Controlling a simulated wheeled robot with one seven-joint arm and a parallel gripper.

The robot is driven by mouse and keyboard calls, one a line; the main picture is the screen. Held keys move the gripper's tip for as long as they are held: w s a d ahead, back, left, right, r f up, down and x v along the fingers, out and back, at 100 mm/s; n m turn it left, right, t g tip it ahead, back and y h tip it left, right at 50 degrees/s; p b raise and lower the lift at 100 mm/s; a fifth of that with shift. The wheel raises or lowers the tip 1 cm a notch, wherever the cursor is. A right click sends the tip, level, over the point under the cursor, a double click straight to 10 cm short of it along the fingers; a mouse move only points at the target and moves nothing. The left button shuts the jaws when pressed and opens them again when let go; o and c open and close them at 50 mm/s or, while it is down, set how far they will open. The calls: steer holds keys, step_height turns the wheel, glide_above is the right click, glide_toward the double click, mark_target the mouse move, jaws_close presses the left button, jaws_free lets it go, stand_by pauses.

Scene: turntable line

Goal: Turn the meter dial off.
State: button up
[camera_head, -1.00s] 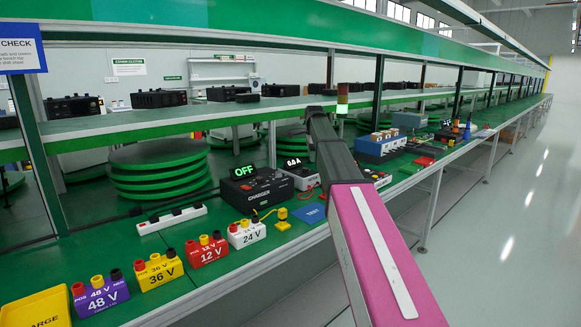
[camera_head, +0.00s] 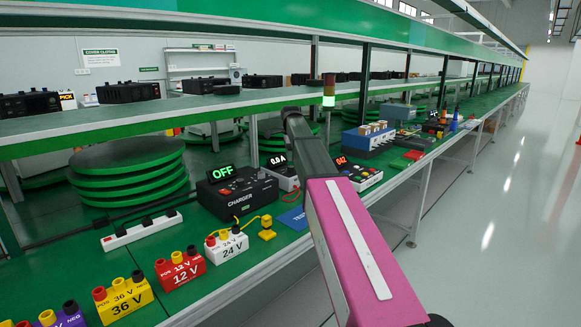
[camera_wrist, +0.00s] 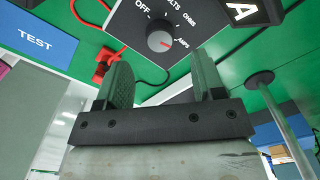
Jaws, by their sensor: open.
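The meter's round grey dial (camera_wrist: 160,40) shows at the top of the wrist view, on a dark panel marked OFF, VOLTS, OHMS and AMPS. Its red mark points to the right, on the AMPS side, away from OFF. The meter's display (camera_wrist: 241,11) shows an A. In the head view the meter (camera_head: 282,174) stands behind the charger, its screen reading about 0.0 A, partly hidden by my arm. My gripper (camera_wrist: 160,65) is open and empty, its two fingers apart below the dial and not on it. The head view does not show the gripper.
A red lead and clip (camera_wrist: 104,62) lie left of the fingers, near a blue TEST pad (camera_wrist: 35,40). The black charger (camera_head: 235,190) reads OFF. Coloured voltage blocks and a white power strip (camera_head: 141,231) stand along the bench. The upper shelf (camera_head: 150,115) runs above. The aisle at right is clear.

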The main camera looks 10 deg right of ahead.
mark_target(291, 167)
steer(key=shift+f, duration=2.7)
steer(key=shift+c, duration=0.4)
steer(key=c, duration=0.9)
